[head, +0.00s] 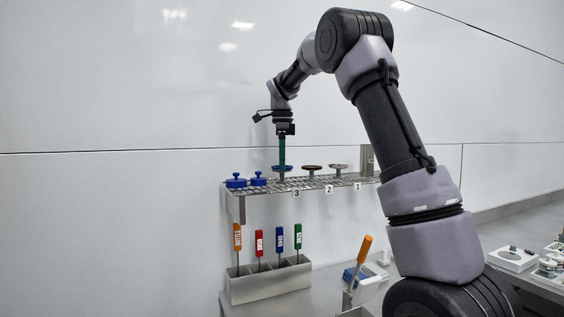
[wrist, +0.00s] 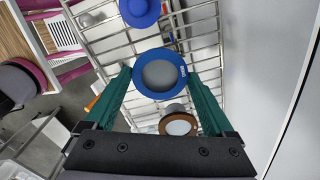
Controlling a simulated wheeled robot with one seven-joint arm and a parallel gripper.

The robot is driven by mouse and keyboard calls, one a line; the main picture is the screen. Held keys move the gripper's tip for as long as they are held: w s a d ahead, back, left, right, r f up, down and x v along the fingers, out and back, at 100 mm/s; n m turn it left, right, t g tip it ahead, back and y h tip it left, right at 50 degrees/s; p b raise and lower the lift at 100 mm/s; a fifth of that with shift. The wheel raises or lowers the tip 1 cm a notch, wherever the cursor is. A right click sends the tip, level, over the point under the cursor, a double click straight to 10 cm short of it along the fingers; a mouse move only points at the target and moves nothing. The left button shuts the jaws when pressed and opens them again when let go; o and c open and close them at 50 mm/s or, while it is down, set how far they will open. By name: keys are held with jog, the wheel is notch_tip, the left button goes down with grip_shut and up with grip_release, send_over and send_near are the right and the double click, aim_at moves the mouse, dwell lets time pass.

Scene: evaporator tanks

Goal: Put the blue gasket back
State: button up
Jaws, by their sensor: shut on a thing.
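The blue gasket (wrist: 160,95) is a flat blue ring with a small white label, seen from above in the wrist view. My gripper (wrist: 160,75) has its two green fingers on either side of the ring, shut on it. In the head view the gasket (head: 290,168) is level at the tip of my gripper (head: 282,166), which points straight down. It is above the part of the wire rack (head: 325,183) labelled 3. A grey round surface shows through the ring. I cannot tell whether the gasket rests on a support.
A brown gasket (head: 312,167) and a pale one (head: 338,166) stand to the right, near labels 2 and 1. Below is a metal holder (head: 270,285) with several coloured-handled tools. A wall stands behind.

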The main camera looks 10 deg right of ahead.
jog(key=shift+f, duration=0.15)
jog(key=shift+f, duration=0.15)
jog(key=o, duration=1)
